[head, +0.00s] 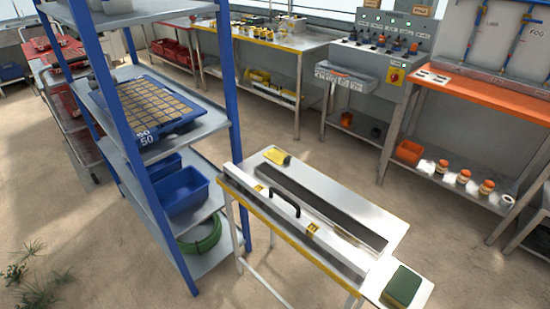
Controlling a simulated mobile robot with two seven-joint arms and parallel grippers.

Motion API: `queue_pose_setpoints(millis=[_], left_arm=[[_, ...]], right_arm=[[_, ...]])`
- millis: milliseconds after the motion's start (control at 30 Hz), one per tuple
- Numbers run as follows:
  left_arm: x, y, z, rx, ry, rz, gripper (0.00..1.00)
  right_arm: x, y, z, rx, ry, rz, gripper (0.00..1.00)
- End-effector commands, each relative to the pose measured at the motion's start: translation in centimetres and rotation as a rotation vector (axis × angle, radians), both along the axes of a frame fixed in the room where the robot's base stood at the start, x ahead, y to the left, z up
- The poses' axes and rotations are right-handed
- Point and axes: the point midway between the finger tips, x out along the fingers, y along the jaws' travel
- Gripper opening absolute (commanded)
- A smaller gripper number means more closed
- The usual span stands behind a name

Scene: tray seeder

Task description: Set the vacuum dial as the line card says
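A grey control panel (392,38) stands at the back right, with several small knobs, green lights and labels. A red button on a yellow plate (394,75) is on its lower front. The panel is too small here to tell which knob is the vacuum dial or where it is set. I cannot pick out the line card or read any text on the panel. Neither of my grippers is in view.
A white bench (335,195) with a black-handled bar stands in front, a green block (401,286) at its end. A blue-posted shelf (215,118) is at left. An orange-topped bench (470,92) is at right. Bare floor (340,150) lies between.

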Motion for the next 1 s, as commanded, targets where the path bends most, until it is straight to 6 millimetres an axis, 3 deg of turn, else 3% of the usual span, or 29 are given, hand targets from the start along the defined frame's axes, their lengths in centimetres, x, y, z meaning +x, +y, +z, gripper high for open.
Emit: queue_pose_setpoints(millis=[400, 700, 733, 1000], left_arm=[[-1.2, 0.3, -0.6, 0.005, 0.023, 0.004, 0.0], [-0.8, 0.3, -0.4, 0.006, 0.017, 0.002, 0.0], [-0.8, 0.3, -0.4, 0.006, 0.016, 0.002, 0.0], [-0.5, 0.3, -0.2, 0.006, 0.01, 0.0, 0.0]], right_arm=[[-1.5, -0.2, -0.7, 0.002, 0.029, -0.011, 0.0], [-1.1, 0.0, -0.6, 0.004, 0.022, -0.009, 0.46], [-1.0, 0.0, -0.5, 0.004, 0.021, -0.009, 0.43], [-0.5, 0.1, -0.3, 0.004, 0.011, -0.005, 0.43]])
